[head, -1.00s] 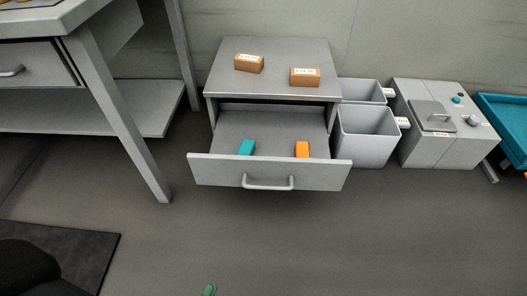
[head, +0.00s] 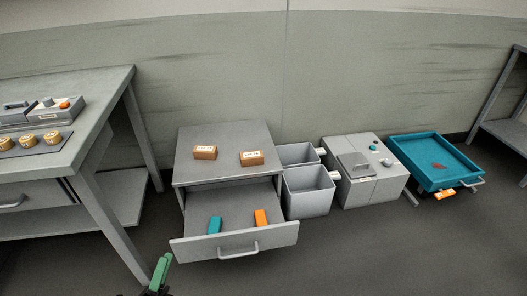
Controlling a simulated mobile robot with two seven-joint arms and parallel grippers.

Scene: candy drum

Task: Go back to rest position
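My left gripper (head: 158,278) shows at the bottom of the head view, left of centre. A green part of it stands up in front of the open drawer's left end. Its fingertips are too small and cut off to tell whether it is open or shut. My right gripper is not in the head view. The grey cabinet (head: 226,143) has its drawer (head: 236,241) pulled open. A teal block (head: 215,225) and an orange block (head: 261,218) lie inside the drawer, apart from each other.
Two brown boxes (head: 205,152) (head: 252,158) sit on the cabinet. Grey bins (head: 308,191), a grey machine (head: 362,170) and a teal tray (head: 424,176) stand to the right. A workbench (head: 95,84) with round tan items stands at left. The floor at front right is clear.

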